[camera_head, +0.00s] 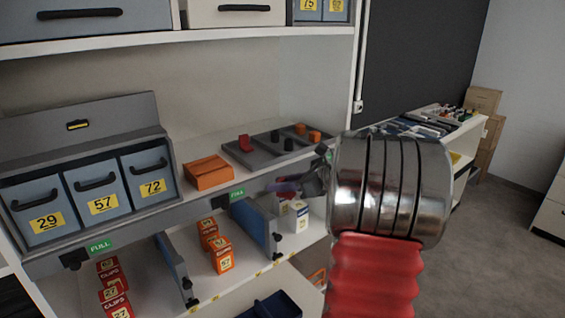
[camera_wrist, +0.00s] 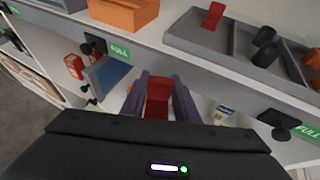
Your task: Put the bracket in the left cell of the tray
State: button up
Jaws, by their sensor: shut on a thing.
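The grey tray (camera_head: 262,160) lies on the shelf and has several cells. A red bracket (camera_head: 245,143) stands in its left cell; it also shows in the wrist view (camera_wrist: 213,15). Black pieces (camera_head: 288,144) sit in the middle and orange pieces (camera_head: 315,136) at the right. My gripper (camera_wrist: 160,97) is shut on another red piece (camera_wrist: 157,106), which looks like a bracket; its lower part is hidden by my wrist. In the head view my gripper (camera_head: 292,186) is in front of the shelf edge, below the tray and apart from it.
An orange box (camera_head: 207,172) lies on the shelf left of the tray. Grey-blue bins (camera_head: 97,190) stand further left. Green FULL labels and dark clips line the shelf edge (camera_head: 180,213).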

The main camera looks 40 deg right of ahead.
jog(key=s+a+f, duration=0.3)
jog(key=a+f, duration=0.1)
jog(key=f, duration=0.5)
jog(key=s+a+f, duration=0.3)
jog(key=a+f, duration=0.1)
jog(key=f, duration=0.6)
jog(key=s+a+f+n+y, duration=0.1)
jog(key=s+a+f, duration=0.3)
jog(key=f, duration=0.6)
jog(key=shift+s+f, duration=0.1)
jog(key=shift+s, duration=0.1)
